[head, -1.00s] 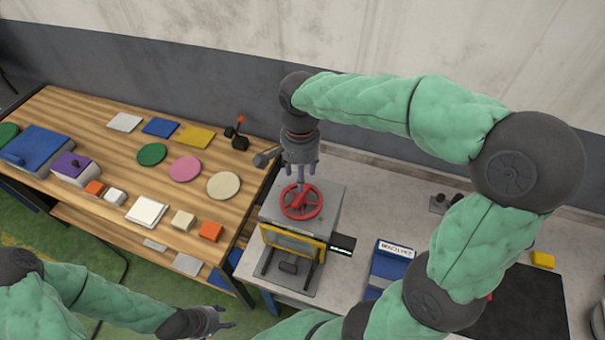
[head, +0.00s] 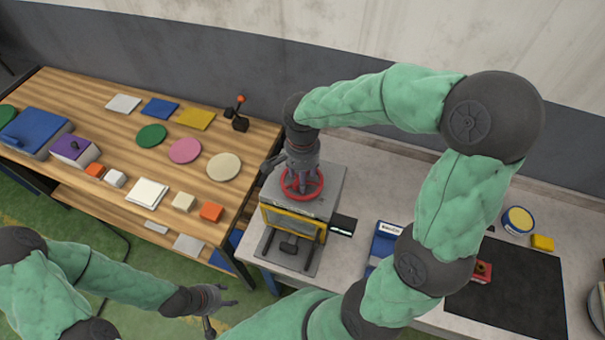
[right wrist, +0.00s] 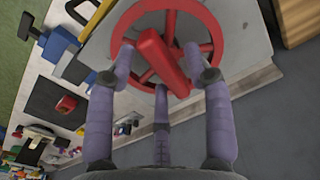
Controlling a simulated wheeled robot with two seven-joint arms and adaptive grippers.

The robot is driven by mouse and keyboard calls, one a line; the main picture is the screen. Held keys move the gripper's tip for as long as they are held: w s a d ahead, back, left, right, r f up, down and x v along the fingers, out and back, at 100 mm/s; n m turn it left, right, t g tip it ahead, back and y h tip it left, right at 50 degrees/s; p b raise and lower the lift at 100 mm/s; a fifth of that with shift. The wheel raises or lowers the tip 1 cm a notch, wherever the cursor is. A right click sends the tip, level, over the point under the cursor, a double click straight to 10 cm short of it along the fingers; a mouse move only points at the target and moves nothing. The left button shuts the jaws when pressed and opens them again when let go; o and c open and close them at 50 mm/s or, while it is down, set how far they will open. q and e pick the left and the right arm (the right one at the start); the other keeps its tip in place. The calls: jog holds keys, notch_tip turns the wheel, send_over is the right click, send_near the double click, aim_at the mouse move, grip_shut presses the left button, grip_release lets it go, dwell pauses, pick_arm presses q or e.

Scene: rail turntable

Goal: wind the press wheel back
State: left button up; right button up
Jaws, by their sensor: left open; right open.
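The red press wheel (head: 302,184) lies flat on top of the grey press (head: 325,205), which has a yellow frame in front. My right gripper (head: 301,186) points down over the wheel from above, its fingers at the wheel. In the right wrist view the wheel (right wrist: 170,10) and its raised red bar (right wrist: 163,62) show between the spread fingers of my gripper (right wrist: 162,75). The fingers are open; whether they touch the wheel is unclear. My left gripper (head: 222,303) is open and empty at the lower left, away from the press.
A wooden table (head: 95,110) at left holds coloured discs, plates and blocks. On the grey bench, a blue box (head: 385,243), a black mat (head: 515,290), a yellow block (head: 542,243) and a round tin (head: 518,220) stand right of the press.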

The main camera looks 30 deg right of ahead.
grip_shut()
jog(key=shift+n, duration=0.3)
